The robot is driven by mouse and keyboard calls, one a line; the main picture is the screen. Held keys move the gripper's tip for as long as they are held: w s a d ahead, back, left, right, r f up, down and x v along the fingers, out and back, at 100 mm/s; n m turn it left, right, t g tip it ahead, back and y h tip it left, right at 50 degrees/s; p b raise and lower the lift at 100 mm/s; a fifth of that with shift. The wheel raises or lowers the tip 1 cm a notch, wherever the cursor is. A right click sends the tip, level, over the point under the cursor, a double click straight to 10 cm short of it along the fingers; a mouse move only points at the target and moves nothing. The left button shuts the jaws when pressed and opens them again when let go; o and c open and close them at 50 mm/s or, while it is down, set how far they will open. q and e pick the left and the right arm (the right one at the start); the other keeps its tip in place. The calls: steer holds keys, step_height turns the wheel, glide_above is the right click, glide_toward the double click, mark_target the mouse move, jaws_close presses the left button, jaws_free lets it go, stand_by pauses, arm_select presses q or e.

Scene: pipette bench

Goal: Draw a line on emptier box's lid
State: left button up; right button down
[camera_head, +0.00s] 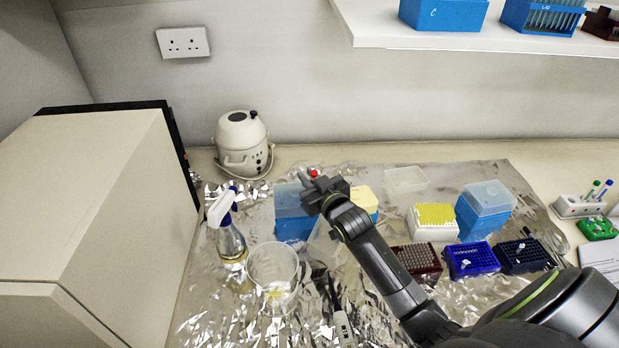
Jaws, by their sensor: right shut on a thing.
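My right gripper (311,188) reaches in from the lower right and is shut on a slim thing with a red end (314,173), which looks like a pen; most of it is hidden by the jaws. The gripper is over or beside a blue tip box (293,222) at the middle left; I cannot tell whether the pen touches it. A second blue box with a clear bluish lid (488,196) stands at the right. A white box with yellow tips (433,222) stands open beside it. Another yellow-topped box (365,199) is partly hidden behind my wrist. My left gripper is not in view.
A spray bottle (230,240) and a clear beaker (273,272) stand left of the arm. A pipette (342,325) lies in front. Dark and blue racks (470,261) sit at the right. A loose clear lid (405,180) lies behind. Foil covers the bench.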

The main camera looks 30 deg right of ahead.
steer(key=shift+w+a+p, duration=0.15)
steer(key=shift+a+p, duration=0.15)
steer(key=shift+a, duration=0.05)
stand_by(0.7)
steer(key=shift+r+p, duration=0.1)
steer(key=shift+p, duration=0.25)
stand_by(1.0)
steer(key=shift+r, duration=0.1)
step_height(320, 180, up, 5)
steer(key=p, duration=0.5)
stand_by(0.3)
stand_by(0.4)
